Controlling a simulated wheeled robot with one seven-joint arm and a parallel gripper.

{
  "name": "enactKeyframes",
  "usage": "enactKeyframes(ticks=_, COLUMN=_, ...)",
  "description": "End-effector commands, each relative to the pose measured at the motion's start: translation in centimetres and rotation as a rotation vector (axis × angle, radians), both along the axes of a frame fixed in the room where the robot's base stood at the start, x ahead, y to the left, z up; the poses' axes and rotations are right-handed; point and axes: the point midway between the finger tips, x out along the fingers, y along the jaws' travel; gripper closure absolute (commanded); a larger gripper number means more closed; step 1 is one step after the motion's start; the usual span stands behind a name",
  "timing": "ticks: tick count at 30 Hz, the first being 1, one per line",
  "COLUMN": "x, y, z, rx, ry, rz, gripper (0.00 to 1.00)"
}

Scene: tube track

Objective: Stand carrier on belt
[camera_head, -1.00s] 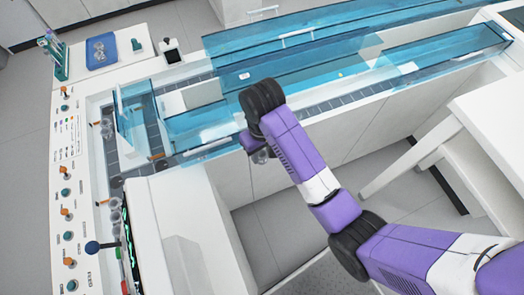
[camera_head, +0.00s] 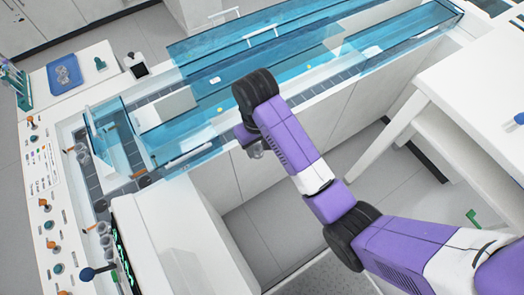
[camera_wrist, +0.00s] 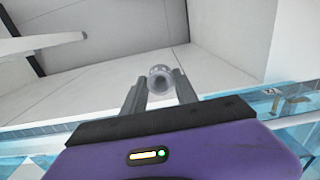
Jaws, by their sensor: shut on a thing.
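My gripper (camera_wrist: 158,88) is shut on a clear, round carrier (camera_wrist: 160,76) with a dark open centre. In the head view the carrier (camera_head: 256,151) hangs below my wrist, in front of the white cabinet side and outside the track; my arm partly hides the gripper. The dark segmented belt (camera_head: 93,183) runs along the left side of the machine and under the blue covers at the back. Other clear carriers (camera_head: 83,154) stand at the belt's left edge, with more (camera_head: 104,232) nearer the front.
Transparent blue covers (camera_head: 300,62) stand over the rear track, and an upright blue panel (camera_head: 113,135) is at the left corner. A control panel (camera_head: 44,205) with orange and teal knobs lines the left. A blue tray (camera_head: 63,73) is at the back left. A white table (camera_head: 470,100) stands right.

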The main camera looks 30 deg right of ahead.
Motion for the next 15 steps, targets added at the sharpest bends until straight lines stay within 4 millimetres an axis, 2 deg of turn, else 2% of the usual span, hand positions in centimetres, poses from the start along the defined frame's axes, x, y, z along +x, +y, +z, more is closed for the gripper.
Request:
enactKeyframes(ticks=8, x=4.1, y=-0.4, z=2.6, rx=0.001, ry=-0.001, rz=0.05, gripper=0.88)
enactKeyframes(ticks=15, x=8.3, y=-0.8, z=4.5, rx=0.002, ry=0.0, rz=0.312, gripper=0.88)
